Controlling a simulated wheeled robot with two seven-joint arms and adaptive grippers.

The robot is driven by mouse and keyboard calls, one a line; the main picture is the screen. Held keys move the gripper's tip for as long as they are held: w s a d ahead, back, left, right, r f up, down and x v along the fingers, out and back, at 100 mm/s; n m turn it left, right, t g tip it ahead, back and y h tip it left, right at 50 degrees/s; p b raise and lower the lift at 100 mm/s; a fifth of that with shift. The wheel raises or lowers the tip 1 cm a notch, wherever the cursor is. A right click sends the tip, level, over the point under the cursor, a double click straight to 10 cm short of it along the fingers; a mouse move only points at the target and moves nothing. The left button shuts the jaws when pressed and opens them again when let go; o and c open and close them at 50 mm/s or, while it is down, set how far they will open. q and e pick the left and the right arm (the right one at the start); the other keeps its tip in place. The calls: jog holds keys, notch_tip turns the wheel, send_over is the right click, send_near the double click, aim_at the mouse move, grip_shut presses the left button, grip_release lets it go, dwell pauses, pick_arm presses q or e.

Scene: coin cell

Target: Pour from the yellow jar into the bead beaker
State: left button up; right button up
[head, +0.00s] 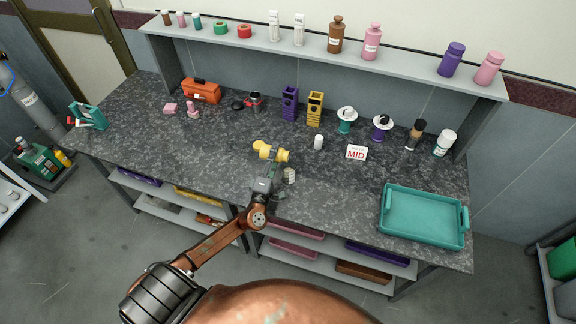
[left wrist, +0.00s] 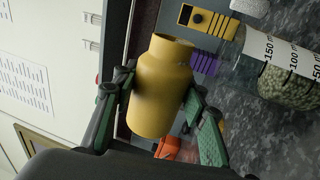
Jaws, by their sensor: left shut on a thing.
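The yellow jar (head: 281,155) is held above the bench in the head view, tipped so that it lies about sideways. My left gripper (head: 270,160) is shut around its middle. In the left wrist view the yellow jar (left wrist: 162,92) sits between the two fingers of my left gripper (left wrist: 162,105), its neck toward the top of the picture. The bead beaker (head: 290,175) stands close by, just below the jar's right end in the head view. In the left wrist view the bead beaker (left wrist: 285,75) shows marked glass and pale beads at the right. My right gripper is out of view.
A white bottle (head: 318,142) and a MID card (head: 356,152) stand right of the jar. Purple (head: 289,104) and yellow (head: 315,108) holders stand behind. A teal tray (head: 422,217) lies at the right.

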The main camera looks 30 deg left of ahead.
pick_arm(q)
jog(key=shift+d+f+m+h+p, duration=0.15)
jog(key=shift+f+m+h+p, duration=0.2)
jog(key=shift+m, duration=0.45)
dwell(1.2)
jog(key=shift+w+d+r+m+h+p, duration=0.15)
jog(key=shift+r+m+h+p, duration=0.1)
jog(key=shift+m+p, duration=0.5)
jog(key=shift+d+r+m+h+p, duration=0.15)
jog(key=shift+r+m+p, duration=0.1)
jog(key=shift+m+p, duration=0.5)
jog(key=shift+w+d+r+m+h+p, duration=0.15)
jog(key=shift+r+m+p, duration=0.1)
jog(key=shift+m+p, duration=0.5)
dwell(3.2)
jog(key=shift+s, duration=0.1)
